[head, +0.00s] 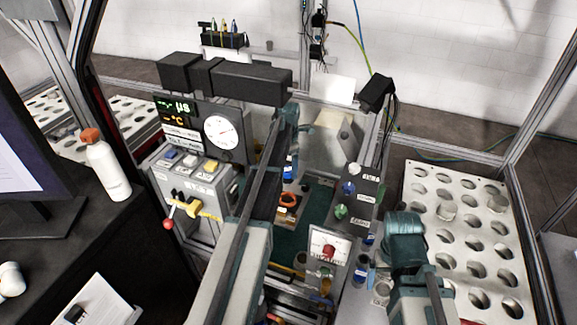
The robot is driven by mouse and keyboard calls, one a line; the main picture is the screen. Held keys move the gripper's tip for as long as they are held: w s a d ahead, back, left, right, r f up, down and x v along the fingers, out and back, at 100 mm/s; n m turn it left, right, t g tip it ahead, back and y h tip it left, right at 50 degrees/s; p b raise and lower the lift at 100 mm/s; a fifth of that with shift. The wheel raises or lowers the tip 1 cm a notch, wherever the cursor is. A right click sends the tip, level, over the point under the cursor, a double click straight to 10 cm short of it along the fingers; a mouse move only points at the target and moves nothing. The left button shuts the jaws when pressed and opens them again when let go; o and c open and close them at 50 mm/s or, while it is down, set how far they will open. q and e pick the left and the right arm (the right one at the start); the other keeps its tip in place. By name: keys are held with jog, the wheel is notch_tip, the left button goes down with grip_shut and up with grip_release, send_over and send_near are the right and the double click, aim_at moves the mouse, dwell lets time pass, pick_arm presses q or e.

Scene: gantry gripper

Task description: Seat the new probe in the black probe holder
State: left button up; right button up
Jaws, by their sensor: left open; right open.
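My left gripper (289,168) is open. It hangs at the end of the long grey arm over the green floor of the machine's work area, and its fingertips are small here. Just below it is an orange ring-shaped part (288,200) on a dark block (289,214); I cannot tell whether this block is the black probe holder. My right gripper (373,276) is open, at the lower right by some small blue-and-dark cylinders (361,268). I cannot pick out the new probe with certainty. My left arm hides part of the work area.
A control box (190,190) with a red-knobbed lever and a gauge (221,132) stands left. A white plate with holes (462,240) lies far right. A white bottle (107,165) stands left.

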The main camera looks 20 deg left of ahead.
aim_at(289, 169)
pick_arm(q)
notch_tip(289, 169, up, 6)
jog(key=p, duration=0.5)
jog(key=shift+r, duration=0.15)
jog(key=shift+f, duration=0.2)
notch_tip(289, 169, down, 8)
jog(key=b, duration=0.7)
jog(key=shift+r, duration=0.5)
jog(key=shift+f, duration=0.15)
